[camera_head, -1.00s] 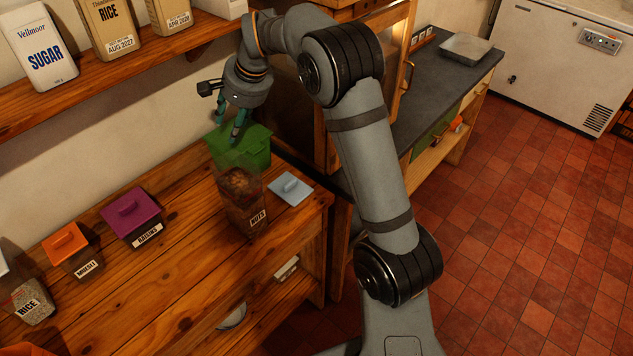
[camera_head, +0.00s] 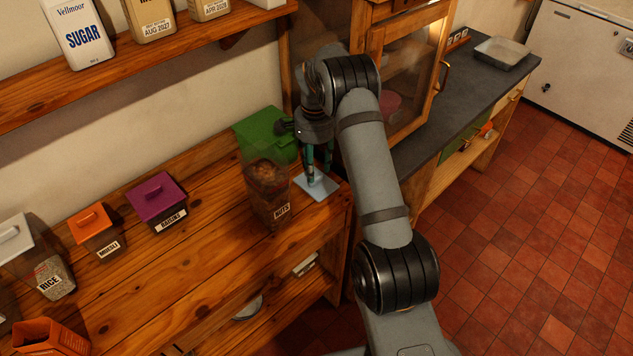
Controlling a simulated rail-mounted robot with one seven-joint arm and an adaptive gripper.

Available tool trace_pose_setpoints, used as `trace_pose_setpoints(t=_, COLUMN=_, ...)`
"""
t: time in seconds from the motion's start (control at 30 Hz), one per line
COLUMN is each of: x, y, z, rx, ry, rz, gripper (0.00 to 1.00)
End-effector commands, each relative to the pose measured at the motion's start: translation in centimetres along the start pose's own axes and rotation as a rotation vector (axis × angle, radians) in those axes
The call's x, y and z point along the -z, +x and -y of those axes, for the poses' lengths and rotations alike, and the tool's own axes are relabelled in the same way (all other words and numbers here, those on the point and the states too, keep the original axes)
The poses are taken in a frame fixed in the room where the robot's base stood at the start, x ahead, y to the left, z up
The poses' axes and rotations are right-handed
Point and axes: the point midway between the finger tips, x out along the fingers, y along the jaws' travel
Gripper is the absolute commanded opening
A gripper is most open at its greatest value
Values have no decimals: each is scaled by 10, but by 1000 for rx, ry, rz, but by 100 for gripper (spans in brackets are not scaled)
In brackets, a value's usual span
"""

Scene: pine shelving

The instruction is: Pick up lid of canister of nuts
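The canister of nuts (camera_head: 268,192) is a clear, open-topped container with a NUTS label, standing on the wooden counter. Its pale blue-grey lid (camera_head: 324,190) lies flat on the counter just to the right of it. My gripper (camera_head: 318,172) points down over the lid, with its fingertips at or just above the lid's middle. The two fingers look apart, but the lid's handle is hidden by them. I cannot tell whether the fingers touch it.
A green-lidded canister (camera_head: 262,128) stands behind the nuts. Canisters of raisins (camera_head: 157,200), muesli (camera_head: 95,230) and rice (camera_head: 50,278) stand to the left. A glass-doored cabinet (camera_head: 400,70) rises close behind my arm. The counter's front middle is clear.

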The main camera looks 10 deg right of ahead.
Motion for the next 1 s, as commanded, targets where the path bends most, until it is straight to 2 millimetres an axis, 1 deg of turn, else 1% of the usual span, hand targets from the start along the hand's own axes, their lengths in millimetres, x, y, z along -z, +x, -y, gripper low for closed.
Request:
trace_pose_setpoints(t=0.2, x=0, y=30, z=-1, rx=-3, ry=-2, rz=2, gripper=40)
trace_pose_setpoints(t=0.3, x=0, y=40, z=0, rx=-1, ry=-2, rz=0, gripper=40)
trace_pose_setpoints(t=0.4, x=0, y=43, z=0, rx=0, ry=-2, rz=0, gripper=40)
trace_pose_setpoints(t=0.57, x=0, y=43, z=0, rx=0, ry=-2, rz=0, gripper=40)
trace_pose_setpoints(t=1.0, x=0, y=43, z=0, rx=0, ry=-2, rz=0, gripper=14)
